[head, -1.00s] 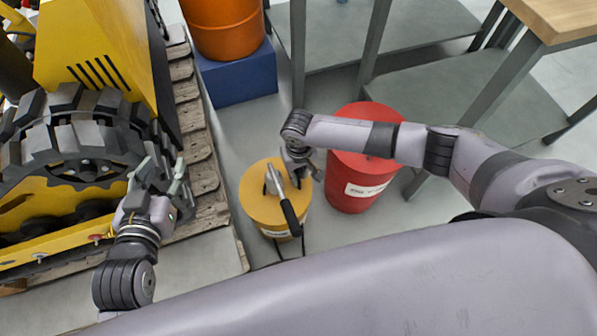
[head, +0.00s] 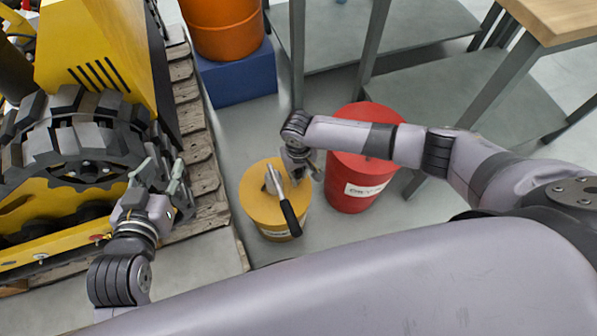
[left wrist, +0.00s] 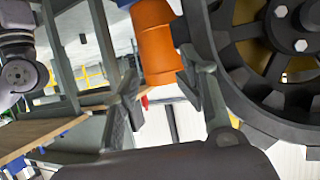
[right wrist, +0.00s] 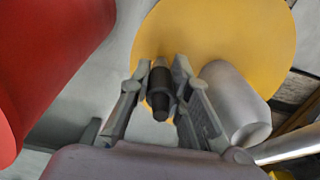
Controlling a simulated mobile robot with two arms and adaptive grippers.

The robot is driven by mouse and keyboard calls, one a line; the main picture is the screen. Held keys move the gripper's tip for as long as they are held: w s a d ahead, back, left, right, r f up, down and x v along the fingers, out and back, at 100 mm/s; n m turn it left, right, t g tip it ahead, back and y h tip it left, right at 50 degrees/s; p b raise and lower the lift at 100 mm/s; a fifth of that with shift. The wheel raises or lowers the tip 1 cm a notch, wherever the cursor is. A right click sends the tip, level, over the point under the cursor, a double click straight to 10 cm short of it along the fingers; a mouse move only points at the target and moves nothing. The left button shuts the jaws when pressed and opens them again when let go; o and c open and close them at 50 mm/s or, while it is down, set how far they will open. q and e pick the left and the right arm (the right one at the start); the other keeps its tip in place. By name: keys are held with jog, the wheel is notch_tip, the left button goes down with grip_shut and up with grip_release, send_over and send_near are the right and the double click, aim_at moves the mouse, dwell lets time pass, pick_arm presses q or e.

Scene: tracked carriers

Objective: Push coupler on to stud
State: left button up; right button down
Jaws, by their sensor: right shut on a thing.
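The coupler (right wrist: 160,95), a short dark cylinder, sits between the fingers of my right gripper (right wrist: 160,72) in the right wrist view. My right gripper (head: 303,170) is shut on it, above the yellow drum (head: 256,207) and beside the red drum. My left gripper (head: 160,173) is open and empty beside the carrier's track (head: 75,135); its spread fingers also show in the left wrist view (left wrist: 163,88). A small red-capped fitting (head: 97,238) sits on the carrier's yellow lower frame. I cannot tell whether it is the stud.
The yellow drum bears a metal lever with a black grip (head: 290,218). A red drum (head: 350,195) stands right of it. An orange drum (head: 225,35) stands on a blue block (head: 238,82). A wooden pallet (head: 205,185) edges the carrier. Grey shelving (head: 470,100) is at right.

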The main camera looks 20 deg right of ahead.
pick_arm(q)
jog(key=shift+a+f, duration=0.15)
dwell(0.4)
pick_arm(e)
jog(key=shift+a, duration=0.1)
pick_arm(q)
jog(key=shift+s+a+f+g+y, duration=0.2)
jog(key=shift+s+f+g, duration=0.15)
jog(key=shift+f, duration=0.2)
jog(key=shift+s+a+f+g+y, duration=0.1)
jog(key=shift+s+a+f+g, duration=0.1)
jog(key=shift+s+f+g, duration=0.25)
jog(key=shift+s+f+p, duration=0.15)
jog(key=shift+f+p, duration=0.1)
jog(key=shift+p, duration=0.1)
jog(key=shift+s+a+f+g, duration=0.25)
jog(key=shift+s+f+g, duration=0.1)
jog(key=shift+g, duration=0.05)
jog(key=shift+w+d+r, duration=0.1)
pick_arm(e)
jog(key=shift+f, duration=0.35)
jog(key=c, duration=1.4)
grip_release()
notch_tip(320, 180, up, 12)
jog(key=shift+r, duration=0.1)
